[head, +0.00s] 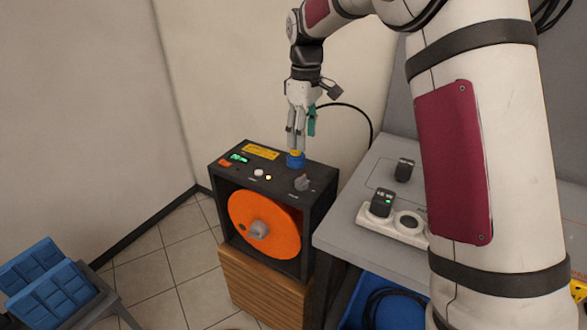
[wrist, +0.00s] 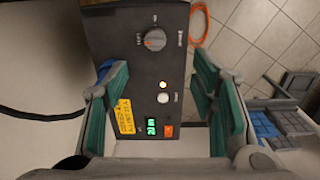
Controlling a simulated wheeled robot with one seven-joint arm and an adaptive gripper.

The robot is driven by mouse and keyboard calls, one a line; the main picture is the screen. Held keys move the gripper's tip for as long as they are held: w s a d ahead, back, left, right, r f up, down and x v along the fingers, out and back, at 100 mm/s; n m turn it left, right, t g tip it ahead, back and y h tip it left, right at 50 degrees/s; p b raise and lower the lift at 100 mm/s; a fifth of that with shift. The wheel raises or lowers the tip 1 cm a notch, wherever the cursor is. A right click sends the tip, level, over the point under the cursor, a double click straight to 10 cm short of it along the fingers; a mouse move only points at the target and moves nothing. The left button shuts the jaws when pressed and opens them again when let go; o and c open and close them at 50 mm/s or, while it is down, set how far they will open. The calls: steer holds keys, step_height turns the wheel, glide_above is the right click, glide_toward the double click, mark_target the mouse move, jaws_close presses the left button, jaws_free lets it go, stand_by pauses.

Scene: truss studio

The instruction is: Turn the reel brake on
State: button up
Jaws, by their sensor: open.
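The reel unit is a dark box (head: 325,183) with an orange reel (head: 264,225) in its open front. Its top panel has a grey rotary knob (head: 303,183), which also shows in the wrist view (wrist: 154,39). A white button (head: 258,173) and a small lit lamp (head: 268,177) sit beside it. I cannot read which control is the brake. My gripper (head: 296,143) points down above the panel, near the blue part. In the wrist view its green-padded fingers (wrist: 165,95) are apart and empty.
The panel also carries a yellow label (head: 261,151), a green display (head: 240,158) and an orange switch (head: 225,163).

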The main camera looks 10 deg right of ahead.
mark_target(302, 178)
steer(key=f, duration=0.5)
steer(key=w+f, duration=0.1)
steer(key=f, duration=0.8)
steer(key=shift+w+f+b, duration=0.2)
steer(key=shift+f+b, duration=0.15)
steer(key=shift+f, duration=0.05)
steer(key=shift+c, duration=0.2)
steer(key=c, duration=1.1)
